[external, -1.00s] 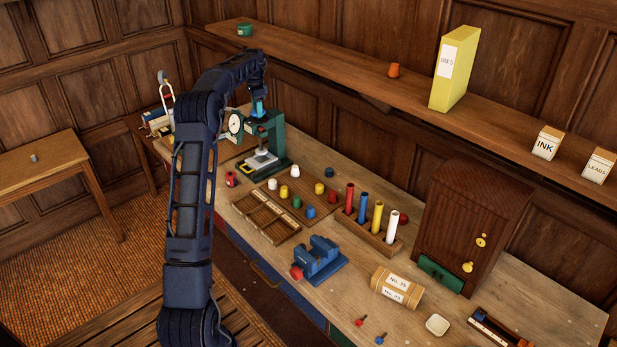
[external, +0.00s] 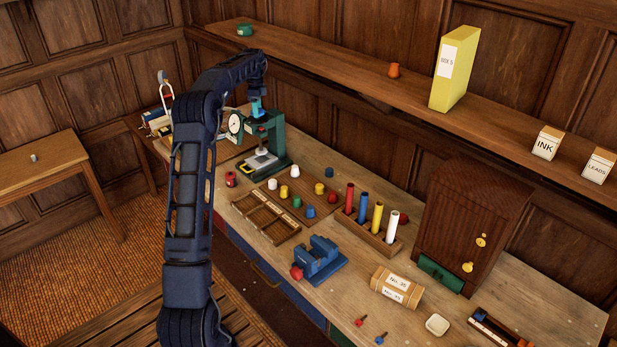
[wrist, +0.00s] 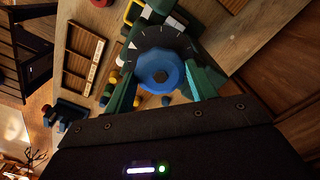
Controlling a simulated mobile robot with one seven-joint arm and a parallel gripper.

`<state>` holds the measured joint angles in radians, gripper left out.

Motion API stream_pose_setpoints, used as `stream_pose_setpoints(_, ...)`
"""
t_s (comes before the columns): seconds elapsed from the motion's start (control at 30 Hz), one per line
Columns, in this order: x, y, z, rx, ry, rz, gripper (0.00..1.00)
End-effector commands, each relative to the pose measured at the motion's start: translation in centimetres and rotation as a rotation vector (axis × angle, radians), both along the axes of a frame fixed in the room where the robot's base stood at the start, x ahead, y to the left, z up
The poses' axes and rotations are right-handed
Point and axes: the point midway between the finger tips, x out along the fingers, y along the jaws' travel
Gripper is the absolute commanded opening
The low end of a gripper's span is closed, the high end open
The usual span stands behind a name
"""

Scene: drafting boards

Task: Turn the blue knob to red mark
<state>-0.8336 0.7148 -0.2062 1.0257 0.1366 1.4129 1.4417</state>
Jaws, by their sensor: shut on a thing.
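In the external view my wrist is lowered over the green press (external: 274,135), and the fingers and knob are too small or hidden to make out well. I cannot pick out the red mark on the dial; part of its rim is covered by the knob and fingers.
A white dial gauge (external: 236,124) stands close to the left of the press. A divided wooden tray (external: 266,217), several coloured caps and a blue vise (external: 319,262) lie in front and to the right. A wall shelf (external: 330,70) runs behind the arm.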

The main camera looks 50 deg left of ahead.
Motion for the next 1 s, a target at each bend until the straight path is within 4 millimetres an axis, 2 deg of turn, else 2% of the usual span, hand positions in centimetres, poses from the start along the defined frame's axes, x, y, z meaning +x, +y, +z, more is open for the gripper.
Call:
stream_pose_setpoints(0.23, 0.1, -0.1, 0.2, 0.002, -0.004, -0.001, 0.33)
stream_pose_setpoints(0.27, 0.1, -0.1, 0.2, 0.002, -0.004, -0.001, 0.6)
stream_pose_setpoints(0.37, 0.1, -0.1, 0.1, 0.001, -0.003, 0.0, 0.78)
stream_pose_setpoints(0.73, 0.0, 0.0, 0.5, 0.0, -0.001, 0.001, 0.78)
stream_pose_setpoints(0.87, 0.1, 0.0, 2.0, 0.001, -0.003, 0.001, 0.78)
stream_pose_setpoints(1.0, 0.1, 0.0, 4.6, 0.002, -0.004, 0.001, 0.78)
